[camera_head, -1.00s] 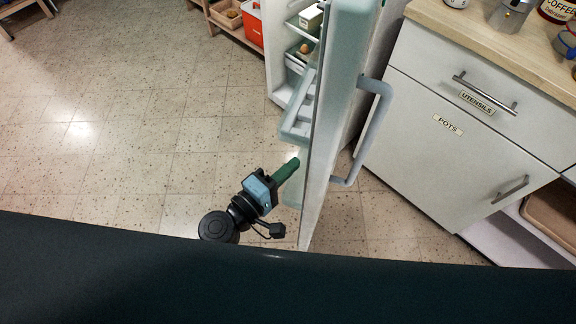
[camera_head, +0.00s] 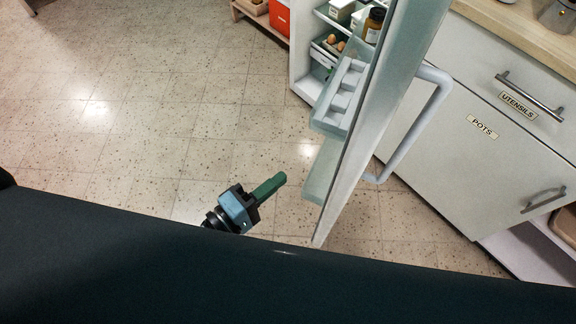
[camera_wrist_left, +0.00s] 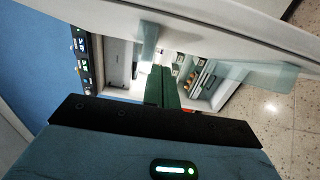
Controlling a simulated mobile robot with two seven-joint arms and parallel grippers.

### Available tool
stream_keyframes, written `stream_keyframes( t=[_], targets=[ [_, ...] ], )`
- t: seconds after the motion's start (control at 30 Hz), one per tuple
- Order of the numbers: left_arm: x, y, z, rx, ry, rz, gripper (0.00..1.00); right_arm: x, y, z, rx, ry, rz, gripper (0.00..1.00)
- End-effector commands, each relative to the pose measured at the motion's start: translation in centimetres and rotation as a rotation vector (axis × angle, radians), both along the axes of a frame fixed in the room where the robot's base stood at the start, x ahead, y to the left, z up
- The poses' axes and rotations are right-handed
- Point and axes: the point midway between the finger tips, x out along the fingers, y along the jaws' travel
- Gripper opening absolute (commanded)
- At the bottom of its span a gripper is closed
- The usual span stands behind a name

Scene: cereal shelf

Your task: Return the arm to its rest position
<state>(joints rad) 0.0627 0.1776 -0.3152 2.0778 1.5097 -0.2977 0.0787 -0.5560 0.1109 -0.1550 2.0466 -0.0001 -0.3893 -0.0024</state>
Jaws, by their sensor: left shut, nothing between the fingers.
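My left gripper (camera_head: 277,183) is low in the middle of the head view, in front of the tiled floor. Its green fingers are shut with nothing between them. It is apart from the open fridge door (camera_head: 368,125), which stands to its right. In the left wrist view the shut fingers (camera_wrist_left: 161,80) point toward the open fridge, whose lit inside lies beyond them. My right gripper is not in either view.
The fridge door has a pale handle (camera_head: 425,120) and inner shelves. The fridge (camera_head: 303,50) holds eggs and a dark jar. A white cabinet (camera_head: 470,160) with drawers stands on the right. The floor (camera_head: 150,110) to the left is clear.

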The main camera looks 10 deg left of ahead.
Motion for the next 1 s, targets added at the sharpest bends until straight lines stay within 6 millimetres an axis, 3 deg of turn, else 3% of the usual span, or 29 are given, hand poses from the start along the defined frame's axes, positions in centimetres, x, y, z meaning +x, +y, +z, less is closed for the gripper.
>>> stream_keyframes(
  t=[0.2, 0.67, 0.83, 1.0],
  targets=[
    [-1.3, 0.6, 0.0, -0.001, 0.001, -0.001, 0.00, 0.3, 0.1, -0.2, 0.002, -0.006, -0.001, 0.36],
    [-1.4, 0.7, -0.1, 0.007, 0.001, 0.000, 0.00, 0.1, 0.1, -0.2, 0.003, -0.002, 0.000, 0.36],
    [-3.1, 1.1, -2.8, 0.141, 0.011, 0.005, 0.00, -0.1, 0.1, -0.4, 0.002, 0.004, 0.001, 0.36],
    [-7.1, 2.4, -8.2, 0.437, 0.034, -0.012, 0.00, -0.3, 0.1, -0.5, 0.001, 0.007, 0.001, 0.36]
  ],
)
